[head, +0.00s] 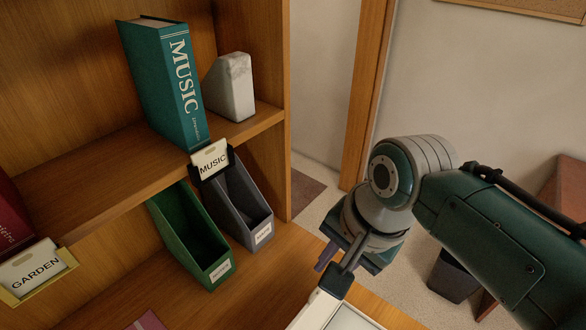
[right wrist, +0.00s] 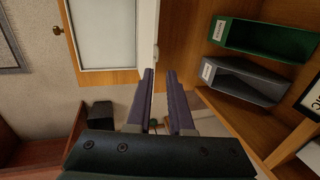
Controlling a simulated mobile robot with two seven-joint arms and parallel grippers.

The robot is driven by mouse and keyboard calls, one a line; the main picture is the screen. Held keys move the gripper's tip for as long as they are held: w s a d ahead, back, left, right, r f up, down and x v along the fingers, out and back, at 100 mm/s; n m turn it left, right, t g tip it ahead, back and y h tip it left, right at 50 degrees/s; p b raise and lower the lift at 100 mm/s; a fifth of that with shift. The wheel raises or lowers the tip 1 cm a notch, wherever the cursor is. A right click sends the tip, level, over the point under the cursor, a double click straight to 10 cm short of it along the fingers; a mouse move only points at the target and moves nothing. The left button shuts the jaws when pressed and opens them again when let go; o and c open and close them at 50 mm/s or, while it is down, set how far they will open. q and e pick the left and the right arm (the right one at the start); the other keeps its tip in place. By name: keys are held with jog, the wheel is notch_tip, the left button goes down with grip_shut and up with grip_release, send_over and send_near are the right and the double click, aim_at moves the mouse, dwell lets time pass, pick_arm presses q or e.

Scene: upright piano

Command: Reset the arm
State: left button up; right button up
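My right arm comes in from the right in the head view, bent, with its gripper (head: 334,266) pointing down beyond the right end of the bookshelf. In the right wrist view the two purple fingers of this gripper (right wrist: 160,76) stand apart, with a narrow gap and nothing held between them. In the head view the fingers are partly hidden by the wrist and by a grey and black part in front. My left gripper is not in view.
A teal MUSIC book (head: 160,85) and a marble bookend (head: 232,88) stand on the shelf. Below are a green file holder (head: 185,235) and a grey one (head: 240,208). A white-framed panel (head: 335,312) lies close to the gripper. A dark bin (head: 452,278) stands on the floor.

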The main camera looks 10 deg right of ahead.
jog(key=shift+s+d+r, duration=0.1)
jog(key=shift+s+r, duration=0.05)
jog(key=shift+r, duration=0.45)
jog(key=shift+s, duration=0.1)
jog(key=s+d+r+n+t+h, duration=0.1)
jog(key=s+d+r+n, duration=0.2)
jog(key=s+r+n, duration=0.45)
jog(key=s+d+r+n+h, duration=0.1)
jog(key=s+d+r+n, duration=0.3)
jog(key=s, duration=0.7)
notch_tip(320, 180, up, 20)
jog(key=a+n+p, duration=0.1)
jog(key=p, duration=2.1)
jog(key=shift+w+a, duration=0.25)
jog(key=shift+w, duration=0.15)
